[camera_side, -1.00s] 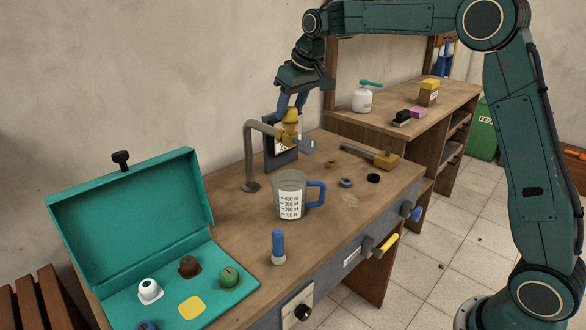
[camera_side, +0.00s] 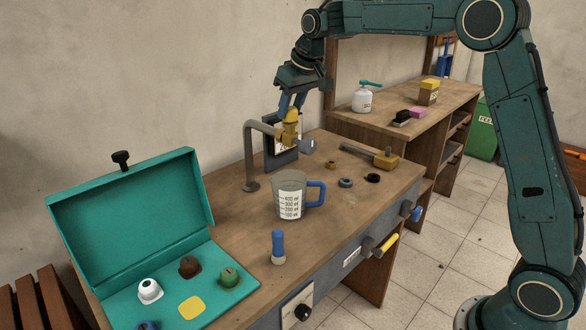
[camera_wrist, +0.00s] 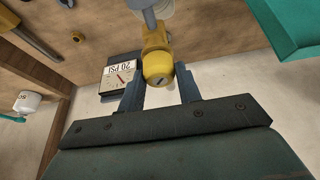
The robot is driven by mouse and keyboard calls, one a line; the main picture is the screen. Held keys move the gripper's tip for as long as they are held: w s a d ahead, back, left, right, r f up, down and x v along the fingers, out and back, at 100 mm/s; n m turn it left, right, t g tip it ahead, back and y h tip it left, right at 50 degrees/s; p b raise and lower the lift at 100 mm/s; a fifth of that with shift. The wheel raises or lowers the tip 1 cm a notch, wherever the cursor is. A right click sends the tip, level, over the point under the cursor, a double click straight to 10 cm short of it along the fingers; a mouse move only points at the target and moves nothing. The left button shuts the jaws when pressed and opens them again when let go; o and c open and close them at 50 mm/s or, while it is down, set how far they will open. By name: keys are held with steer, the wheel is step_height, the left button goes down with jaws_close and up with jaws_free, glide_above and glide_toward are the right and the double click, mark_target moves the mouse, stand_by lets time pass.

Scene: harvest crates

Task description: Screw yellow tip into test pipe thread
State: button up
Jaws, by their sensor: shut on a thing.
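The yellow tip (camera_side: 290,127) is at the end of the bent grey test pipe (camera_side: 249,155) at the back of the bench. My gripper (camera_side: 291,108) reaches down from above and is shut on the yellow tip. In the wrist view the tip's rounded yellow end (camera_wrist: 158,68) with a dark slot lies between my two fingers. The tip appears to be in line with the pipe opening and against it. The thread is hidden, so I cannot tell how far it is engaged.
A gauge (camera_wrist: 119,76) reading in PSI is beside the tip. An open teal case (camera_side: 130,215) holds several coloured tips and a yellow patch. A measuring jug (camera_side: 289,193), a blue-handled tool (camera_side: 278,246), rings and a yellow-grey tool (camera_side: 384,159) stand on the bench.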

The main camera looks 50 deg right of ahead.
steer(key=shift+m, duration=0.4)
steer(key=shift+m+h, duration=0.5)
steer(key=shift+m, duration=0.2)
steer(key=shift+m+h, duration=0.3)
steer(key=shift+m, duration=0.8)
steer(key=shift+m+g+h, duration=0.3)
steer(key=shift+m, duration=0.3)
steer(key=shift+a, duration=0.1)
